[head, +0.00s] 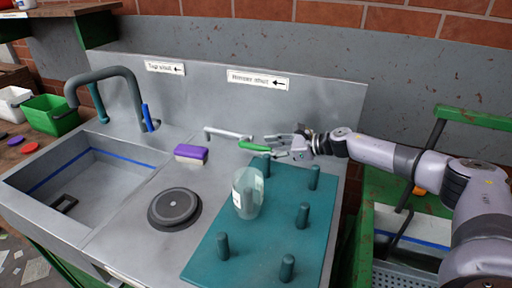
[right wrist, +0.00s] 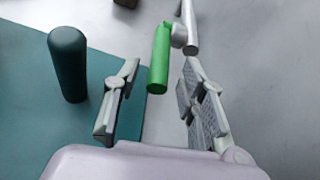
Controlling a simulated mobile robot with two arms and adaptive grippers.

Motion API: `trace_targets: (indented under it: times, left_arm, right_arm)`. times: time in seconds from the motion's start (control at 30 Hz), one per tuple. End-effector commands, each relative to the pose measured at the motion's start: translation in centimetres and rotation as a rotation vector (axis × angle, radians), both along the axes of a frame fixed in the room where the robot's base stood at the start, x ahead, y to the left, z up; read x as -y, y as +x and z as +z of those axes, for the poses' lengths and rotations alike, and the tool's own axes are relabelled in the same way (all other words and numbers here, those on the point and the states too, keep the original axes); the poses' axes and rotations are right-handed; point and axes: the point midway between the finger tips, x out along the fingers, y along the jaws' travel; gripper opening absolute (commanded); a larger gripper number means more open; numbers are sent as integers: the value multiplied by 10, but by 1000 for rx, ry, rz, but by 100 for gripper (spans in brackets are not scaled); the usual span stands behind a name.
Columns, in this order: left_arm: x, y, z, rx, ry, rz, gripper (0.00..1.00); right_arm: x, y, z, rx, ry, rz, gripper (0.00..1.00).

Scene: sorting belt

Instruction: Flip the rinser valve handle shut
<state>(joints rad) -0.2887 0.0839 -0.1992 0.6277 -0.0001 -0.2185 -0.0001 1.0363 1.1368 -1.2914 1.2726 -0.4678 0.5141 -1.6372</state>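The rinser valve handle is a green lever (head: 258,146) on a grey metal pipe (head: 226,135) at the back of the steel counter. My right gripper (head: 284,144) is at the handle's right end, reaching in from the right. In the right wrist view the green handle (right wrist: 159,58) lies between the two spread fingers of the gripper (right wrist: 160,95), apart from both of them, nearer the left finger. The gripper is open and holds nothing. The left gripper is not in view.
A teal peg mat (head: 262,262) with several upright pegs carries a clear cup (head: 248,193). A round black rinser disc (head: 174,208), a purple sponge (head: 191,153) and a sink (head: 88,188) with a tall faucet (head: 103,74) lie to the left. A sign (head: 258,79) hangs behind.

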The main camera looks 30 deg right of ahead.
Motion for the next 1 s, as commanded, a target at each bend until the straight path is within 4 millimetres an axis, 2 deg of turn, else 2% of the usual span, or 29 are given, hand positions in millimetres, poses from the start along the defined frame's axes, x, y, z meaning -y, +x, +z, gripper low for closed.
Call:
trace_targets:
  times: [0.3,0.47,1.0]
  left_arm:
    - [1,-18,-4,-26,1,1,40]
    - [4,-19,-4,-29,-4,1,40]
    - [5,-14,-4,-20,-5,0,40]
  right_arm:
    - [-1,0,-5,0,0,-3,38]
    - [-1,0,-5,0,0,-2,37]
    - [-1,0,-5,0,0,-2,1]
